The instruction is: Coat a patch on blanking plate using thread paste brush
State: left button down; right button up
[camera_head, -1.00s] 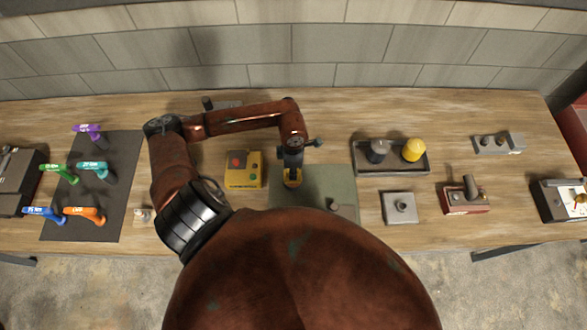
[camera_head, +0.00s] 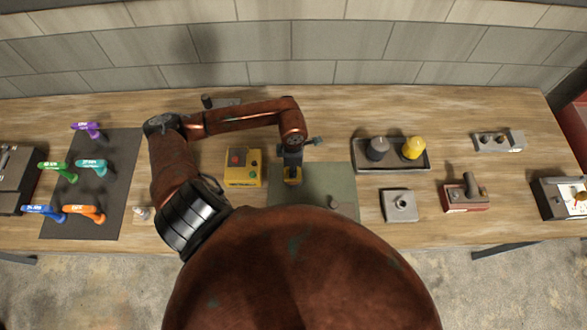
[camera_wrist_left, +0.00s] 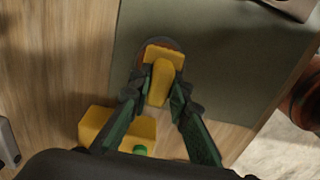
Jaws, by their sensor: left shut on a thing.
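My left gripper (camera_head: 292,174) is shut on a yellow tool, which I take to be the thread paste brush, over the left part of the green mat (camera_head: 320,180). In the left wrist view the brush (camera_wrist_left: 160,82) sits between the two dark green fingers of the gripper (camera_wrist_left: 160,95), with a wide yellow end. A reddish-brown rounded edge shows around that end, just over the mat. I cannot tell whether it is the blanking plate or part of the tool, or whether they touch. My arm hides part of the mat. My right gripper is not in view.
A yellow box with buttons (camera_head: 243,168) stands close left of the gripper. To the right are a tray (camera_head: 391,168) with two containers and a grey block (camera_head: 399,206). Coloured-handled tools lie on a dark mat (camera_head: 120,190) at left.

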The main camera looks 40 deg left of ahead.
pick_arm(q)
jog(key=shift+f+b, duration=0.3)
jog(key=shift+f, duration=0.1)
dwell(0.6)
jog(key=shift+f+b, duration=0.1)
jog(key=shift+b, duration=0.25)
dwell(1.2)
jog(key=shift+r+p, duration=1.55)
jog(key=shift+r, duration=2.05)
jog(key=shift+f, duration=0.1)
